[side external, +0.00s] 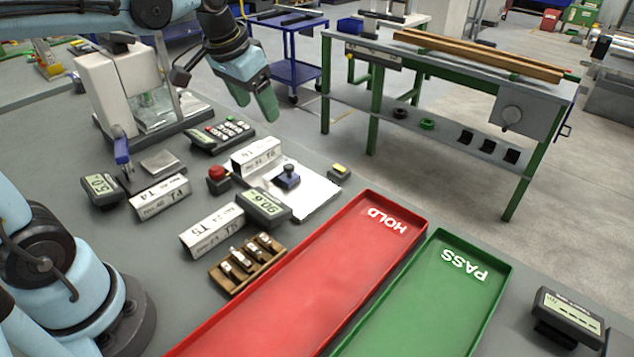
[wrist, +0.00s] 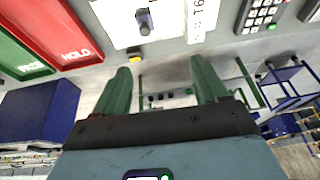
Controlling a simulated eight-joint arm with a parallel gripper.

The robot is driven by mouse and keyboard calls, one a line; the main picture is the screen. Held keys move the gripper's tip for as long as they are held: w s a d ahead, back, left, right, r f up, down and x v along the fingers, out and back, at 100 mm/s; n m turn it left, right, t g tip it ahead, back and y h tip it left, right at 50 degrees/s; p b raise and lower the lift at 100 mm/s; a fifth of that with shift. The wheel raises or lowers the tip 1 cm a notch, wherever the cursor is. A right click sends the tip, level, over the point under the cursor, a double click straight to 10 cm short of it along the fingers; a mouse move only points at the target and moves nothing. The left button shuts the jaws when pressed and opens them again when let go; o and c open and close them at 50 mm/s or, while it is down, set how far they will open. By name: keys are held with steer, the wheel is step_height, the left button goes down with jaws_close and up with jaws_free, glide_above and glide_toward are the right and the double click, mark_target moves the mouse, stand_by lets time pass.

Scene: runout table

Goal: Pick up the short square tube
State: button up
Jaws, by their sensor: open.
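My gripper (side external: 255,108) hangs above the far edge of the grey bench, fingers pointing down. In the wrist view its two green fingers (wrist: 160,68) are spread apart with nothing between them. I cannot tell any piece for certain as the short square tube. White square-sided blocks marked T4 (side external: 160,197), T5 (side external: 212,231) and T6 (side external: 256,157) lie on the bench, well apart from the fingers. A small wooden rack (side external: 232,284) holds several short pieces, too small to identify.
A red HOLD tray (side external: 318,275) and a green PASS tray (side external: 436,300) lie to the right. Digital displays (side external: 264,208), a red button (side external: 218,178) and a keypad (side external: 228,131) stand around the blocks. Long brown bars (side external: 478,54) lie on a separate far table.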

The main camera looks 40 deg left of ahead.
steer(key=w+a+g, duration=0.2)
steer(key=w+a, duration=0.3)
steer(key=w, duration=0.2)
steer(key=g, duration=0.2)
glide_above(270, 141)
step_height(270, 141, down, 3)
steer(key=f, duration=0.7)
steer(key=shift+w+a, duration=0.3)
steer(key=shift+a, duration=0.05)
steer(key=shift+s+d+f, duration=0.1)
steer(key=shift+f, duration=0.8)
steer(key=shift+s+d+f, duration=0.15)
steer(key=shift+f, duration=0.8)
steer(key=shift+s+d+f, duration=0.1)
steer(key=shift+f, duration=0.8)
steer(key=shift+c, duration=0.4)
steer(key=c, duration=1.1)
steer(key=shift+r, duration=0.1)
steer(key=shift+c, duration=0.2)
